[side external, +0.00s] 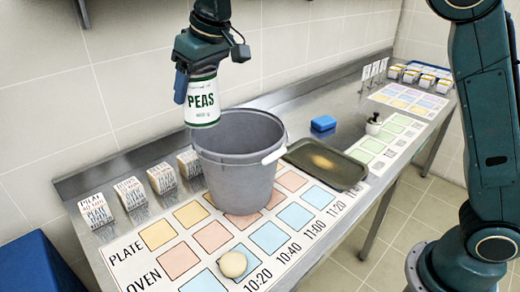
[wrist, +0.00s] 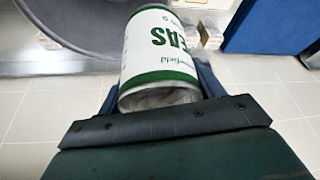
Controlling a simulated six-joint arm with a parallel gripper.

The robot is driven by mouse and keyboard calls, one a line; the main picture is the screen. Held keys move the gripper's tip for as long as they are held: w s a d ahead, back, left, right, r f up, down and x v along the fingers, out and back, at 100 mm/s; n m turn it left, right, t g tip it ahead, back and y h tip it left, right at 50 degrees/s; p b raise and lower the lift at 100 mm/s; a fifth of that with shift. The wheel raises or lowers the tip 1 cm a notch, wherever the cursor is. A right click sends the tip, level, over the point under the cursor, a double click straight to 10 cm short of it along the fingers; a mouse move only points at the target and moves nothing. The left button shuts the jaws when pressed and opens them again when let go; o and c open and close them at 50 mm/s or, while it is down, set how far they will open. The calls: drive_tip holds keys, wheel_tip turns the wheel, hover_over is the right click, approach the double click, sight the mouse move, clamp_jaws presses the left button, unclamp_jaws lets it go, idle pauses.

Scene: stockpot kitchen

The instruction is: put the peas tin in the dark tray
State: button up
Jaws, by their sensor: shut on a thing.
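The peas tin (side external: 202,101), white with green bands and lettering, hangs in my gripper (side external: 189,86) above the left rim of the grey bucket in the side external view. My gripper is shut on it. In the wrist view the tin (wrist: 158,55) fills the middle, between the fingers, and appears upside down. The dark tray (side external: 342,170) lies flat on the steel counter to the right of the bucket, and no object shows in it. The tray is not seen in the wrist view.
The tall grey bucket (side external: 235,165) with a white handle grip stands between tin and tray. A round pale bun (side external: 233,264) lies on the printed mat in front. A blue block (side external: 323,123) and a small dispenser (side external: 374,124) stand behind the tray. Several labelled cards line the wall side.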

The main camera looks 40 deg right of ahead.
drive_tip(key=s+d+m+h, duration=0.25)
drive_tip(key=d+m, duration=0.45)
drive_tip(key=d, duration=1.5)
drive_tip(key=s+d+m+h, duration=0.1)
drive_tip(key=s+d+m, duration=0.2)
drive_tip(key=d, duration=0.4)
drive_tip(key=s+d+m+h, duration=0.15)
drive_tip(key=s+d, duration=0.25)
drive_tip(key=d, duration=0.4)
drive_tip(key=shift+m+g, duration=0.5)
drive_tip(key=shift+m, duration=0.05)
drive_tip(key=shift+w+f, duration=0.15)
drive_tip(key=shift+f, duration=2.45)
drive_tip(key=shift+f, duration=0.1)
wheel_tip(320, 180, down, 16)
drive_tip(key=shift+r, duration=0.25)
drive_tip(key=shift+f, duration=0.1)
drive_tip(key=shift+f, duration=2.05)
